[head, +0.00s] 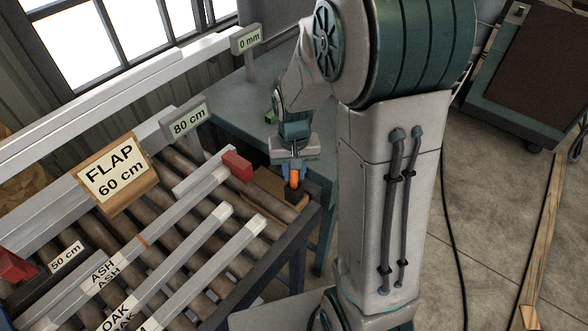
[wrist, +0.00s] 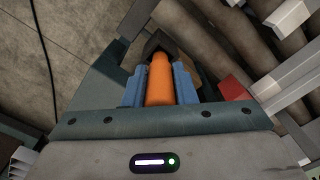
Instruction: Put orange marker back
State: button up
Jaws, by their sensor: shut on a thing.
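The orange marker (wrist: 159,80) is held between the blue fingers of my gripper (wrist: 159,84) in the wrist view. Its far end meets a small dark holder (wrist: 156,46); I cannot tell how deep it sits in it. In the head view the marker (head: 294,179) shows as a small orange piece below my gripper (head: 293,172), upright or nearly so. The dark holder (head: 296,194) is just under it, at the right end of the roller table beside a brown wooden block (head: 262,200).
A red block (head: 237,165) lies close to the left of my gripper. Pale bars lettered ASH (head: 150,243) and OAK (head: 185,262) lie across the rollers. A FLAP 60 cm sign (head: 113,172) and an 80 cm sign (head: 187,119) stand behind. Open floor (head: 480,240) lies to the right.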

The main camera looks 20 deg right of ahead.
jog(key=shift+f, duration=0.2)
jog(key=o, duration=1)
jog(key=shift+r, duration=0.1)
notch_tip(320, 180, up, 11)
jog(key=shift+r, duration=0.15)
jog(key=shift+s+r, duration=0.15)
jog(key=shift+r, duration=0.4)
jog(key=s+t, duration=0.1)
jog(key=s, duration=0.3)
jog(key=s+n+t, duration=0.1)
jog(key=s, duration=0.4)
jog(key=s+r+t, duration=0.1)
jog(key=s, duration=0.4)
jog(key=shift+n, duration=0.4)
